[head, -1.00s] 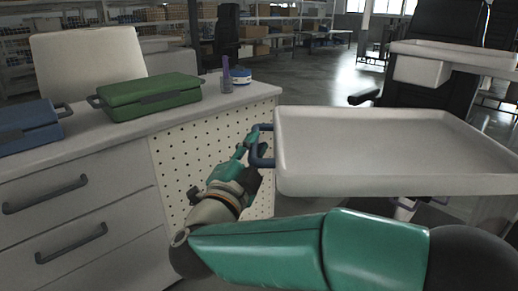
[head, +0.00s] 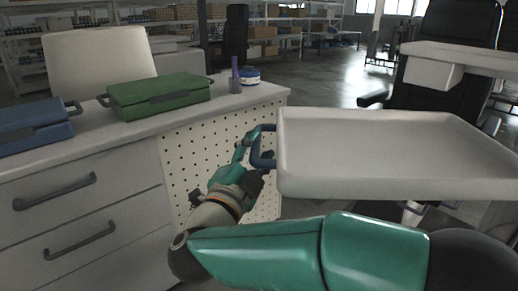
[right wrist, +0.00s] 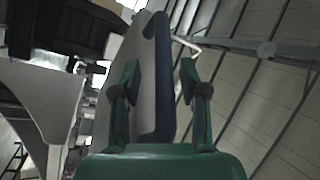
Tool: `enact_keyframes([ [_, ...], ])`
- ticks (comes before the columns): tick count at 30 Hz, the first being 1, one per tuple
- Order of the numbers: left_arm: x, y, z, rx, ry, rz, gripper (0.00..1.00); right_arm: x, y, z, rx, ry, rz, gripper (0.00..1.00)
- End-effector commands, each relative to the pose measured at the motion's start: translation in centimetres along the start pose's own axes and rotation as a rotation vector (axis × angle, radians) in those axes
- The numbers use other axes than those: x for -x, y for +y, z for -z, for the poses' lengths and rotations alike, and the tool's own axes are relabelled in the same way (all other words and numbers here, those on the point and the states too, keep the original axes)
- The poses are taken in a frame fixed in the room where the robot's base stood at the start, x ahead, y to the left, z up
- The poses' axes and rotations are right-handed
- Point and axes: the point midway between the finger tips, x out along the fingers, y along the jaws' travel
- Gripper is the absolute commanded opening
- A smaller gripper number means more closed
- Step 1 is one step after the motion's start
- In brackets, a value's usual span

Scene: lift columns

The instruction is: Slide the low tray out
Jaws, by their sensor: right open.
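The low tray (head: 400,150) is a pale, shallow, wide tray on the right in the head view. Its dark blue handle (head: 262,147) sticks out from the tray's left end. My right gripper (head: 250,150) is at the handle. In the right wrist view the handle (right wrist: 163,85) stands as a dark bar between the two open fingers of my right gripper (right wrist: 158,80). There are gaps on both sides of the bar, so the fingers are around it but not closed on it. Part of the tray's end (right wrist: 140,65) shows behind. My left gripper is not in view.
A counter with drawers and a perforated side panel (head: 220,145) stands left of the tray, close to my right gripper. A green case (head: 160,95) and a blue case (head: 30,125) lie on it. A higher tray (head: 465,55) and a black chair (head: 455,25) are at upper right.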

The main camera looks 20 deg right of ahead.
Motion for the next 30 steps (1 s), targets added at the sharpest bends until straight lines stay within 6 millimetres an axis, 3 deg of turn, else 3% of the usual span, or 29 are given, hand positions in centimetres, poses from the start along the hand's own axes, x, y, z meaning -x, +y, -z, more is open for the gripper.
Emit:
enact_keyframes([
  [12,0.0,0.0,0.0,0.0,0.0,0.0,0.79,7.6,0.0,-0.2,0.002,-0.003,0.003,0.43],
  [18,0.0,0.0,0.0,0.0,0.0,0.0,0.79,10.4,0.1,-0.1,0.001,-0.001,0.0,0.43],
  [30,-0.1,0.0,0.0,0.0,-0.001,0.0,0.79,11.4,0.2,-0.1,0.003,0.002,-0.002,0.43],
])
